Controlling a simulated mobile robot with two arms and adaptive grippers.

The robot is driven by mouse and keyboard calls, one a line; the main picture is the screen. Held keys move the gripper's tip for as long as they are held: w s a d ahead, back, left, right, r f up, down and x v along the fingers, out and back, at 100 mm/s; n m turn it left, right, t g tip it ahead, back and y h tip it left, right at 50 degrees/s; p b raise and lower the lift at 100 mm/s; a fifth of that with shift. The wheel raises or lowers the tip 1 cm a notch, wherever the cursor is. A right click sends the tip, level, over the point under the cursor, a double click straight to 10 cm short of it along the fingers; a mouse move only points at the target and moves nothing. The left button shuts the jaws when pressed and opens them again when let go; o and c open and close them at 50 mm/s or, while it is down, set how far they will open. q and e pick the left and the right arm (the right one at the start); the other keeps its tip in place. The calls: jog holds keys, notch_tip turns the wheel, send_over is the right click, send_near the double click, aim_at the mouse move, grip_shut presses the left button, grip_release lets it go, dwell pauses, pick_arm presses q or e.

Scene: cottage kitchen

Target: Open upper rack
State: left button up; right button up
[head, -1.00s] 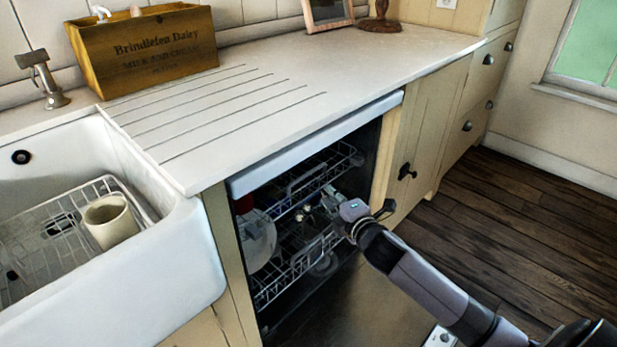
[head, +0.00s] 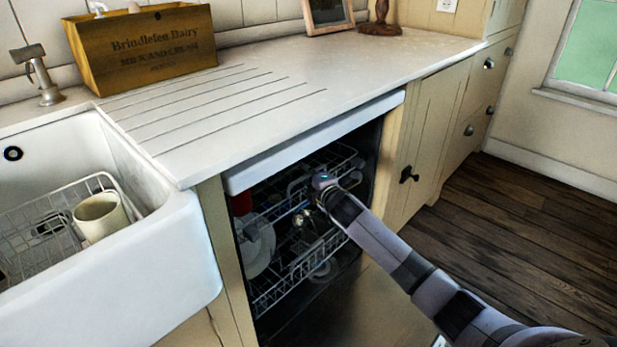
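The dishwasher under the counter is open, with its door (head: 345,310) folded down. The upper rack (head: 338,158) is a wire rack, pushed back inside the dark cavity. My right gripper (head: 302,212) reaches into the opening, at the front of the upper rack. Its fingers are small and dark against the wires, so I cannot tell whether they are open or touch the rack. My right wrist hides part of the rack's front. My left gripper is not in view.
A lower wire rack (head: 284,292) sits below, with a pale plate (head: 258,248) at its left. The white worktop (head: 330,75) overhangs the opening. The sink (head: 165,255) at left holds a wire basket and a beige cup (head: 100,216). The wooden floor (head: 510,225) at right is clear.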

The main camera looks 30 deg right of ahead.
jog(key=shift+w, duration=0.1)
grip_shut()
dwell(0.8)
